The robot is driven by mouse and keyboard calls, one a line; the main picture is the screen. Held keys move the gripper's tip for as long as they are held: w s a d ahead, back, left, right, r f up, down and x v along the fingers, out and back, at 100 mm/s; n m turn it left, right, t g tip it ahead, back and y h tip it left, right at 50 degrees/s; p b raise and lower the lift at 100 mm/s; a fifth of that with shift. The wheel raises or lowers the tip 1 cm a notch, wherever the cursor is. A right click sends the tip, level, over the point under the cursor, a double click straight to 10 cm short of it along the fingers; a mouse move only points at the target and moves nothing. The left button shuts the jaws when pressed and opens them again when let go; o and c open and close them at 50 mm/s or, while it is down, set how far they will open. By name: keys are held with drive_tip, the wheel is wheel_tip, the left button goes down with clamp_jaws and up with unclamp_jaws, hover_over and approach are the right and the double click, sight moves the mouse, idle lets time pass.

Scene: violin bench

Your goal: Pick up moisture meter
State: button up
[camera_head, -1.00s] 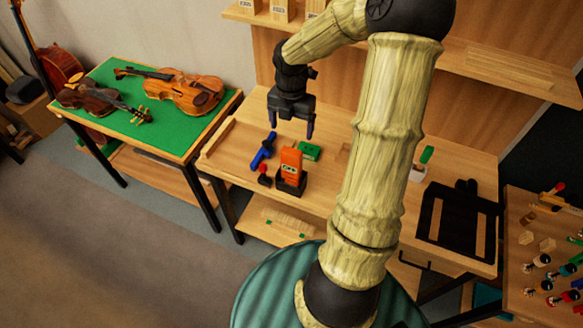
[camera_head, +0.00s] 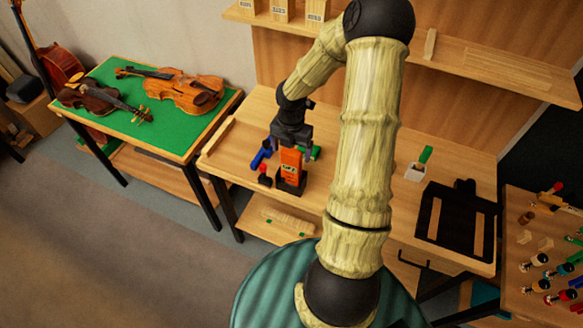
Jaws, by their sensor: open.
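The moisture meter (camera_head: 291,164) is an orange upright device with a small dark display. It stands in a black holder (camera_head: 289,186) on the wooden bench, left of my arm. My gripper (camera_head: 291,150) is open and points down at the meter's top, with a finger showing on either side. The picture is too small to tell whether the fingers touch it.
A blue tool (camera_head: 261,155) and a small red-topped item (camera_head: 264,176) lie just left of the meter. A green block (camera_head: 315,153) is behind it, partly hidden. A black frame (camera_head: 459,223) lies on the bench's right. Violins (camera_head: 187,92) rest on the green table.

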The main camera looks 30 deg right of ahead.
sight(291, 160)
wheel_tip(291, 160, down, 5)
drive_tip(key=shift+r+p, duration=0.1)
drive_tip(key=shift+p, duration=0.4)
drive_tip(key=c, duration=1.2)
wheel_tip(291, 160, up, 10)
drive_tip(key=shift+r+b, duration=0.1)
drive_tip(key=shift+b, duration=0.35)
